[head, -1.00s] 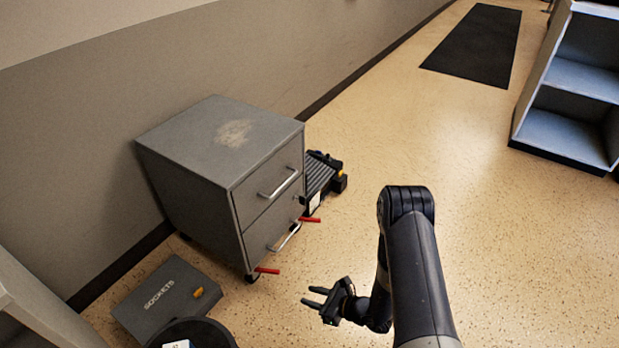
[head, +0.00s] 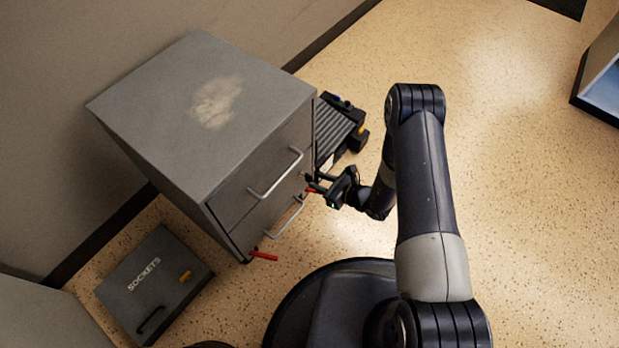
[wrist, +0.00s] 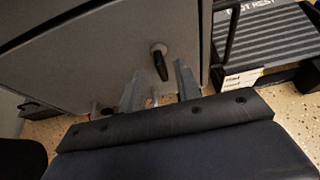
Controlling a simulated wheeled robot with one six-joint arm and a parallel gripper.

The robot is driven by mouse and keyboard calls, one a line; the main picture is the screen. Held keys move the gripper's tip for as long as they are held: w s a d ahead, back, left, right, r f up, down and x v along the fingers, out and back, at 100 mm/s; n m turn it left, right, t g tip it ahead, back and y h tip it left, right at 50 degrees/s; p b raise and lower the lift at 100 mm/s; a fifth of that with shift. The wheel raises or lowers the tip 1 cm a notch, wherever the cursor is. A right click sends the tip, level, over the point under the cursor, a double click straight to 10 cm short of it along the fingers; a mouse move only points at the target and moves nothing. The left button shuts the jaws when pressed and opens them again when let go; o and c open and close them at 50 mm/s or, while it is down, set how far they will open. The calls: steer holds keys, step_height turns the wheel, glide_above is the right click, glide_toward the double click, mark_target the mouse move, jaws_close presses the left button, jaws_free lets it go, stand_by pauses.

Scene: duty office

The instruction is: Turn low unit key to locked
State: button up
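The low unit (head: 160,120) is a grey two-drawer cabinet on casters, with a worn patch on top. In the wrist view its front panel (wrist: 70,60) fills the left and middle. A small dark key (wrist: 160,66) sticks out of a round lock on this panel, its bow pointing down and slightly right. My gripper (head: 318,182) is at the right side of the cabinet front. In the wrist view my gripper (wrist: 158,78) has its two fingers apart, one on each side below the key, with no visible contact. In the head view I cannot make out the key.
A ribbed black footrest (head: 335,128) lies just right of the cabinet. Red caster levers (head: 264,255) stick out at its base. Two drawer handles (head: 275,175) project from the front. A grey sockets case (head: 155,285) lies on the floor at left.

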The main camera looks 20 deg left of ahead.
mark_target(309, 178)
steer(key=shift+b+x, duration=0.5)
steer(key=shift+x, duration=1.9)
jaws_close()
